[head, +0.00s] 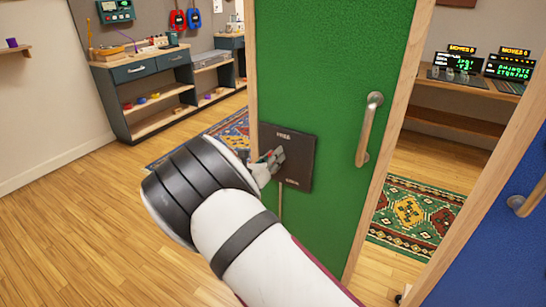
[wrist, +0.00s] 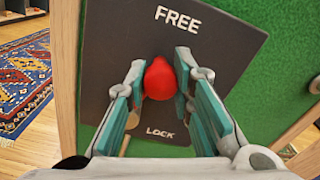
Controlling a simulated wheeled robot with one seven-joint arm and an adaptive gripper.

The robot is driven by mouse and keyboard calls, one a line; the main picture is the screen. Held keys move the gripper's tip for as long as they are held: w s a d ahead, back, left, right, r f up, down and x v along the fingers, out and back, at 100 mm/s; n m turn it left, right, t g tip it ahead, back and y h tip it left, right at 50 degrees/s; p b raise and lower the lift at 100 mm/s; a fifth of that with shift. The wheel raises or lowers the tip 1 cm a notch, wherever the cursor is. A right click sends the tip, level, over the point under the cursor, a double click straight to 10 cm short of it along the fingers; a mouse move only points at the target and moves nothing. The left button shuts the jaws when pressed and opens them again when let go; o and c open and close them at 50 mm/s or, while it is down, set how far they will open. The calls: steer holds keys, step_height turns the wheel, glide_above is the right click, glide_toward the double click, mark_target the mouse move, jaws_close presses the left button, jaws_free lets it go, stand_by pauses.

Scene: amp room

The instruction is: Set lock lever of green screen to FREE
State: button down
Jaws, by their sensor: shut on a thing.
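The green screen (head: 330,60) stands upright in a wooden frame, with a dark plate (head: 300,170) on its lower left part. The plate reads FREE at the top and LOCK at the bottom in the wrist view. The red lock lever knob (wrist: 160,80) sits between the fingertips, around the middle of the plate and above the word LOCK. My gripper (wrist: 160,82) is shut on the red knob, one finger on each side. In the head view my gripper (head: 268,160) is at the plate's left half, and the knob is mostly hidden.
A metal handle (head: 369,130) stands out from the green screen right of the plate. A blue panel (head: 490,260) with its own handle is at the right. A workbench (head: 150,75) stands at the back left. Wooden floor (head: 70,220) is clear at left.

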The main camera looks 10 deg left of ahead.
steer(key=shift+f, duration=0.15)
steer(key=c, duration=1.4)
jaws_free()
steer(key=shift+w, duration=0.1)
steer(key=v, duration=1.2)
